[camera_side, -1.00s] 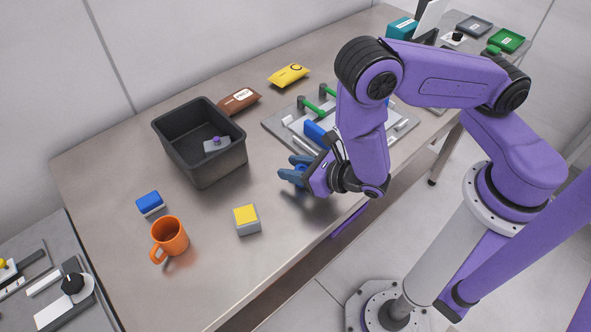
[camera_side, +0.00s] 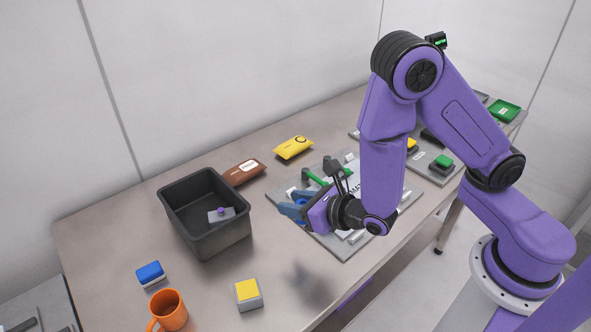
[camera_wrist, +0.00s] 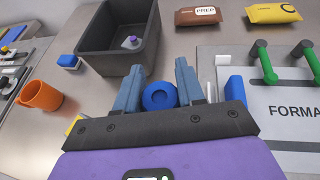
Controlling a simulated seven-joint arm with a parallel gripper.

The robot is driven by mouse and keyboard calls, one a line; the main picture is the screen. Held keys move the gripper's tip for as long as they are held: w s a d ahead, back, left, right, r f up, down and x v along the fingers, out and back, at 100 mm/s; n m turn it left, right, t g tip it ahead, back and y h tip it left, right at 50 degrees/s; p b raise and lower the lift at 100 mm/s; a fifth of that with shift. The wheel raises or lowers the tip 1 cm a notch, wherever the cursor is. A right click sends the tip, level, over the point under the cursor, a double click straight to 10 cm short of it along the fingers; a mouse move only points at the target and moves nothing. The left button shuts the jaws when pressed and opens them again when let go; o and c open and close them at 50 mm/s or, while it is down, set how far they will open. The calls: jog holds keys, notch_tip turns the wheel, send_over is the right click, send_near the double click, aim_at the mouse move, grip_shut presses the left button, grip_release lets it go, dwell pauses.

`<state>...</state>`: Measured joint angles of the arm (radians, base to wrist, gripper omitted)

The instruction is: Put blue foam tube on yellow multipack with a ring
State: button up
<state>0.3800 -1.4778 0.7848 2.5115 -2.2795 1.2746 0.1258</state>
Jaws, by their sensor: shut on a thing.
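My gripper (camera_wrist: 160,88) is shut on the blue foam tube (camera_wrist: 159,96), whose round end with a dark hole shows between the two fingers in the wrist view. In the side view my gripper (camera_side: 292,208) is above the table, and the tube is hard to tell from the blue-grey fingers. The yellow multipack with a ring (camera_side: 294,147) lies flat at the back of the table, beyond my gripper. It also shows at the top right of the wrist view (camera_wrist: 273,13), with a dark ring mark at its right end.
A brown pack (camera_side: 243,172) lies left of the yellow one. A deep dark bin (camera_side: 232,240) holds a small grey piece with a purple knob. A clamp board (camera_side: 345,250) with green handles is beside my gripper. An orange mug (camera_side: 167,310), a blue block and a yellow-topped block stand in front.

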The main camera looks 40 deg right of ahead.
jog(key=w+d+r+m+g+h, duration=0.1)
jog(key=w+d+r+m+h, duration=0.3)
jog(key=w+d, duration=0.65)
jog(key=w+d+r+m+h, duration=0.2)
jog(key=w+d+m+h, duration=0.4)
jog(key=d, duration=0.8)
jog(key=n, duration=0.2)
send_over(293, 140)
jog(key=shift+g+y, duration=0.3)
jog(key=shift+y, duration=0.1)
jog(key=f, duration=0.9)
jog(key=shift+s+f, duration=0.2)
jog(key=shift+w+f, duration=0.15)
jog(key=shift+f, duration=0.05)
jog(key=shift+w+f, duration=0.1)
jog(key=shift+f, duration=1.55)
jog(key=shift+f, duration=0.1)
jog(key=o, duration=1)
jog(key=shift+o, duration=0.2)
